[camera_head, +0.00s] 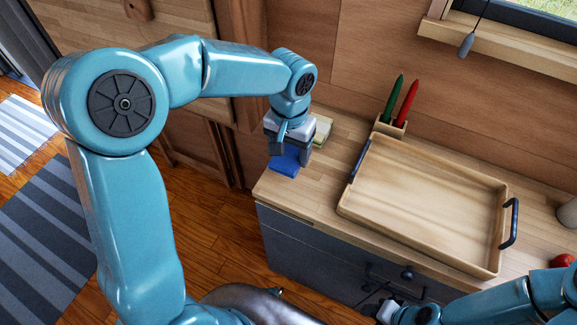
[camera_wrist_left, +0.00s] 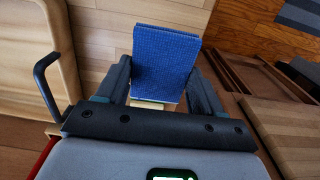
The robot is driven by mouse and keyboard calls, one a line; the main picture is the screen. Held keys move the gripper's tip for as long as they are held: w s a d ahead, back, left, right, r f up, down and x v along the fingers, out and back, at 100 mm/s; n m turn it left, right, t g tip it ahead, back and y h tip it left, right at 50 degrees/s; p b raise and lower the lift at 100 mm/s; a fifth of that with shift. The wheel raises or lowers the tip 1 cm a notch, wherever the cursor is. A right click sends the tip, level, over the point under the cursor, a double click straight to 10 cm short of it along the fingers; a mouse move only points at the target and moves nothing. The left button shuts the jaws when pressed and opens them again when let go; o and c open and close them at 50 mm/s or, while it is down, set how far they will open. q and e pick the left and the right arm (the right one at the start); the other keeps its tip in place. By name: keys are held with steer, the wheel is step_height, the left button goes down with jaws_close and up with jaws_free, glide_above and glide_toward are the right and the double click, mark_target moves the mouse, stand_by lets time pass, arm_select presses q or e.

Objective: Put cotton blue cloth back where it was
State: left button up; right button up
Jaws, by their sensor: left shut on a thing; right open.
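The blue cloth (camera_head: 285,164) is folded into a flat square. It shows large in the left wrist view (camera_wrist_left: 164,62), between the two fingers. My left gripper (camera_head: 290,153) is shut on it and holds it at the left end of the wooden counter. A pale yellowish item (camera_head: 323,128) lies on the counter just behind the gripper, and part of it shows below the cloth in the wrist view. Whether the cloth touches anything beneath it I cannot tell. My right gripper (camera_head: 388,312) is at the bottom edge, partly out of frame, open and empty.
A wooden tray (camera_head: 425,200) with dark handles fills the middle of the counter (camera_head: 300,195). A small holder (camera_head: 390,127) with a green and a red pen stands behind it. A red object (camera_head: 563,261) and a cup (camera_head: 569,212) are at the right edge.

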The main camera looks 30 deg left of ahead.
mark_target(289, 167)
arm_select(q)
step_height(289, 167, down, 2)
steer(key=shift+f, duration=0.1)
step_height(289, 167, down, 4)
steer(key=shift+r, duration=0.15)
steer(key=shift+w+f, duration=0.1)
steer(key=shift+f, duration=0.25)
steer(key=shift+f+b, duration=0.1)
steer(key=shift+b, duration=0.25)
steer(key=o, duration=1)
